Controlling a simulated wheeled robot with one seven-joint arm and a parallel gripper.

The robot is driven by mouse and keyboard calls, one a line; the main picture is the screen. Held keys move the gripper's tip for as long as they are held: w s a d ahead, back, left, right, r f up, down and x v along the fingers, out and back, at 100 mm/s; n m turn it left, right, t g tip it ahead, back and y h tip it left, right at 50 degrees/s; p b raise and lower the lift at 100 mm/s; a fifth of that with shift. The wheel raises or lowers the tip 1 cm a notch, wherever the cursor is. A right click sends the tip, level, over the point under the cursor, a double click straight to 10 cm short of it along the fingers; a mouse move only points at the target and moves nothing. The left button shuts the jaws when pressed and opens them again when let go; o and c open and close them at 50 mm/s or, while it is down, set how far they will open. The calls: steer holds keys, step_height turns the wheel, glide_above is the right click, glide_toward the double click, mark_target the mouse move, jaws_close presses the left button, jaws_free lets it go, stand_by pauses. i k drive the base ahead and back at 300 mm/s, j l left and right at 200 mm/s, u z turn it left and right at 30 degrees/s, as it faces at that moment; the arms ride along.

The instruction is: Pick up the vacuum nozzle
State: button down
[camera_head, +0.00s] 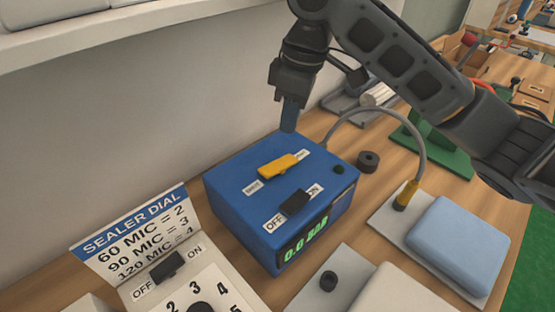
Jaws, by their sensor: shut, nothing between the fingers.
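The vacuum nozzle (406,194) is a small yellow piece with a dark tip, at the end of a grey hose (413,130). It points down at the left edge of a light plate, beside a blue cushion-like block (458,244). The hose arches from behind the blue pump box (228,190). My gripper (288,128) is shut and empty, pointing down above the back of the pump box, to the left of the nozzle and apart from it. Its finger tips look blue.
The box carries a yellow lever (278,166), a black OFF/ON switch (294,200) and a "0.0 BAR" display (305,240). A black knob-like piece (368,161) stands between box and hose. A sealer dial sign (135,235) is at left; a shelf (120,25) is above.

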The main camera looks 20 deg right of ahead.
mark_target(404, 199)
steer(key=k, duration=1)
